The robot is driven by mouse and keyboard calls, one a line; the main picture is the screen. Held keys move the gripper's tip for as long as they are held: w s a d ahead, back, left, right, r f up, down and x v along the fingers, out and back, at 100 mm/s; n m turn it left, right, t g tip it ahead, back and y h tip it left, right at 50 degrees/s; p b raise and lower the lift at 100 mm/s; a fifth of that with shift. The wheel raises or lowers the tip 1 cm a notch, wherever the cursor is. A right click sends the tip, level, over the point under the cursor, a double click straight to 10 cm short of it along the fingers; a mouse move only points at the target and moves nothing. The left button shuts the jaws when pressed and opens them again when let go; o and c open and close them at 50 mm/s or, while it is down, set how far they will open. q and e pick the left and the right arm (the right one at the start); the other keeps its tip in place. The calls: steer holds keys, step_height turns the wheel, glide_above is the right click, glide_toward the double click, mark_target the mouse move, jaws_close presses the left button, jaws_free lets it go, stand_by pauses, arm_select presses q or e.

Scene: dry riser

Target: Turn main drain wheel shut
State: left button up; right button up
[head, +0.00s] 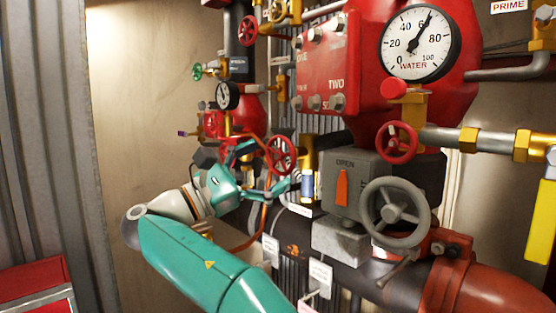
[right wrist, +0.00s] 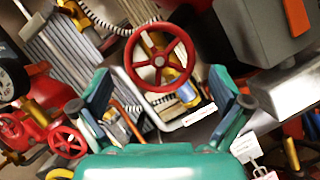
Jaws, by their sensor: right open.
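A red spoked handwheel (head: 281,154) sits on a brass valve left of the grey OPEN box. It also shows in the right wrist view (right wrist: 160,61), ahead of and between my open fingers. I cannot read a label naming it the main drain wheel. My right gripper (head: 266,168), teal, is open and empty with its fingers pointing at this wheel. It also shows in the right wrist view (right wrist: 164,84). The fingers look apart from the rim, though the exact gap is hard to tell. My left gripper is not in view.
A large grey handwheel (head: 395,212) and another red wheel (head: 396,143) stand to the right. A grey box marked OPEN (head: 342,188) is close beside the gripper. A water gauge (head: 420,43) is above. Pipes and hanging tags crowd below; the wall left is clear.

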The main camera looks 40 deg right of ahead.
mark_target(276, 161)
steer(key=v, duration=0.4)
steer(key=shift+a+f, duration=0.1)
steer(key=shift+a, duration=0.1)
steer(key=n+t+b, duration=0.1)
steer(key=n, duration=0.1)
steer(key=s+n+t+b, duration=0.1)
steer(key=n+b, duration=0.1)
steer(key=n+t+b, duration=0.1)
steer(key=n, duration=0.1)
steer(key=shift+s+d+f+h+b, duration=0.1)
steer(key=shift+s+d+h+b, duration=0.05)
steer(key=shift+d+h+b, duration=0.25)
steer(key=p+x, duration=0.1)
steer(key=x, duration=0.4)
steer(key=shift+d+r+p, duration=0.2)
steer(key=shift+d+p, duration=0.1)
steer(key=shift+d, duration=0.05)
steer(key=shift+d+r, duration=0.2)
steer(key=shift+d, duration=0.35)
